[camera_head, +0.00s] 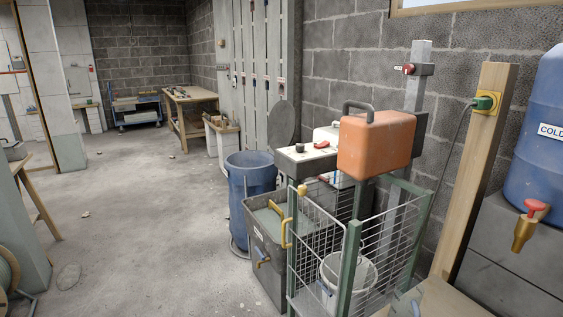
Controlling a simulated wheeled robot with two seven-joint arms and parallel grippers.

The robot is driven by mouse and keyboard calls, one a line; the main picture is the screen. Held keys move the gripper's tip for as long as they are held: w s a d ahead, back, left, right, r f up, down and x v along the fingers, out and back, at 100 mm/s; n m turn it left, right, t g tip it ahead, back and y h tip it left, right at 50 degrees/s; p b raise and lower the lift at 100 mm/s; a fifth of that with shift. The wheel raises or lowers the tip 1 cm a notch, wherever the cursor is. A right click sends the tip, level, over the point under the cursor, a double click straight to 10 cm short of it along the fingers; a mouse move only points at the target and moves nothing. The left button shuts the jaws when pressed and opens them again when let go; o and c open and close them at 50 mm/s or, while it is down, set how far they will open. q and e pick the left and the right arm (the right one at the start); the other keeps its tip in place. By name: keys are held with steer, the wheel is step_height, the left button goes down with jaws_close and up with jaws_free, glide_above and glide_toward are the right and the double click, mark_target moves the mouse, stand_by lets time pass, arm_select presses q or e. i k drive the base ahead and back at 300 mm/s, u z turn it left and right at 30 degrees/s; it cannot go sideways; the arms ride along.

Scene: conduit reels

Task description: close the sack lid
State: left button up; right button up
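No sack is clearly seen. A round blue bin (250,185) stands on the floor in the middle of the room, and its top looks open. A dark grey round disc (282,125) stands upright behind the bin's right rim. It looks like a raised lid, but the grey box in front hides where it joins the bin. Neither of my grippers can be made out in the head view.
A grey tub (262,262) and a green-framed wire cage (352,270) stand between me and the bin. An orange case (376,145) sits above the cage. A wooden post (474,170) and a blue tank (540,125) are at right. The floor (150,230) left of the bin is clear.

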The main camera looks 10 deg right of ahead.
mark_target(282, 122)
steer(key=u, duration=0.45)
steer(key=k, duration=0.5)
steer(key=u, duration=0.5)
steer(key=i, duration=1.7)
steer(key=z, duration=0.15)
steer(key=i, duration=1.95)
steer(key=z, duration=0.25)
steer(key=i, duration=2)
steer(key=z, duration=0.45)
steer(key=i, duration=2.05)
steer(key=z, duration=1.55)
steer(key=i, duration=1.4)
steer(key=z, duration=1.15)
